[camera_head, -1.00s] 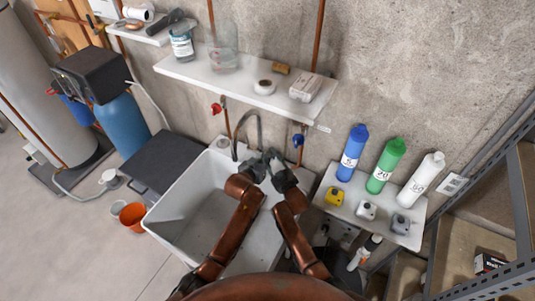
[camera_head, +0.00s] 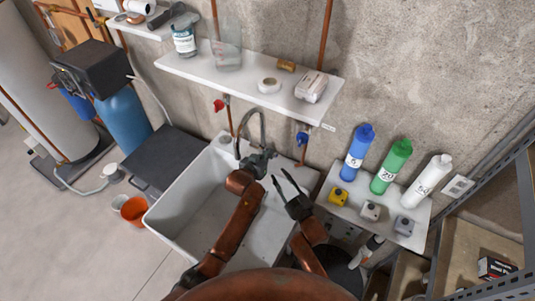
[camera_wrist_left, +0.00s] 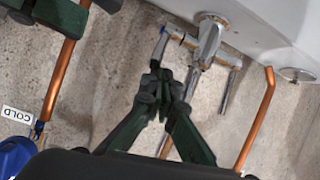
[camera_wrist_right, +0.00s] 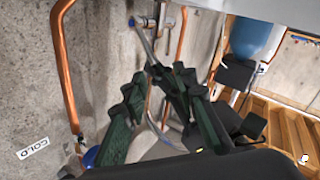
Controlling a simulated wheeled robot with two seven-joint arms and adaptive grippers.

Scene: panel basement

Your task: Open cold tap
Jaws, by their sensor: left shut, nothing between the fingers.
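The chrome tap (camera_head: 262,128) rises at the back of the white sink (camera_head: 187,222). In the left wrist view its body (camera_wrist_left: 208,42) carries a thin lever with a blue mark (camera_wrist_left: 163,31). A blue valve (camera_head: 302,139) sits on the copper pipe right of the tap; beside it hangs a COLD label (camera_wrist_left: 17,115). My left gripper (camera_head: 267,153) is shut and empty near the tap; its tips (camera_wrist_left: 165,82) are close to the lever, contact unclear. My right gripper (camera_head: 283,178) is open and empty, right of the left one and below the blue valve.
A red valve (camera_head: 219,105) is on the left pipe. A shelf (camera_head: 235,80) hangs above the sink. A side shelf (camera_head: 385,232) with blue, green and white bottles stands right. Copper pipe (camera_wrist_right: 62,65) runs close to my right gripper.

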